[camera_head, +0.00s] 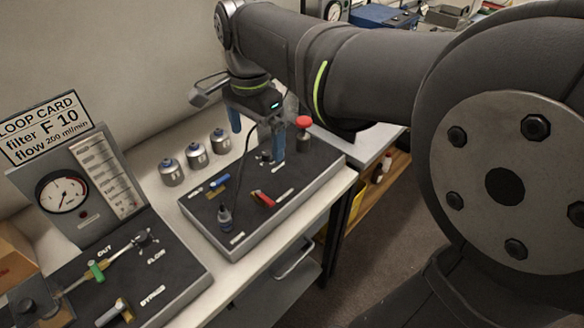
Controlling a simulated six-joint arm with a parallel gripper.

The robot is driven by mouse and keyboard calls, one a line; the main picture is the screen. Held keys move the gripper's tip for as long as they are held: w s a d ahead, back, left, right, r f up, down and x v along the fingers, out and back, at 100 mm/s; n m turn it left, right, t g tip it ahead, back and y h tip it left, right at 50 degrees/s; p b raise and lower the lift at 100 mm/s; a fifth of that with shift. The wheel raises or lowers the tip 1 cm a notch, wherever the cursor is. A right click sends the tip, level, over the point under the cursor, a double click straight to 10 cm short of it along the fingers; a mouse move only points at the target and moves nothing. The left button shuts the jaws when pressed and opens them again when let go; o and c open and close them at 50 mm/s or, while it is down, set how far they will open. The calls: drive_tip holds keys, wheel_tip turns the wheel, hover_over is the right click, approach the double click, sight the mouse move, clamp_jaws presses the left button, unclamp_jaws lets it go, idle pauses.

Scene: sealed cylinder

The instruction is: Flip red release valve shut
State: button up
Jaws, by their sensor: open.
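A red lever handle (262,199) lies on the dark-topped panel (311,165), near its middle. A red round knob (303,121) tops a dark cylindrical fitting at the panel's far right; printed labels are too small to read. My gripper (257,146) hangs over the back of the panel with its two blue fingers spread apart. It is behind the red lever and left of the red knob, and I see nothing between the fingers. The right finger comes down near a small metal fitting (266,156); I cannot tell whether they touch.
A blue lever (219,182) and a small dark bottle (225,217) are on the same panel. Several metal canisters (197,155) stand behind it. A second panel (185,262) with a gauge (62,194) and green-handled valve (96,271) is at left. My arm crosses above from the right.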

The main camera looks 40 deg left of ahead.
drive_tip(key=shift+r, duration=0.6)
drive_tip(key=shift+c, duration=0.2)
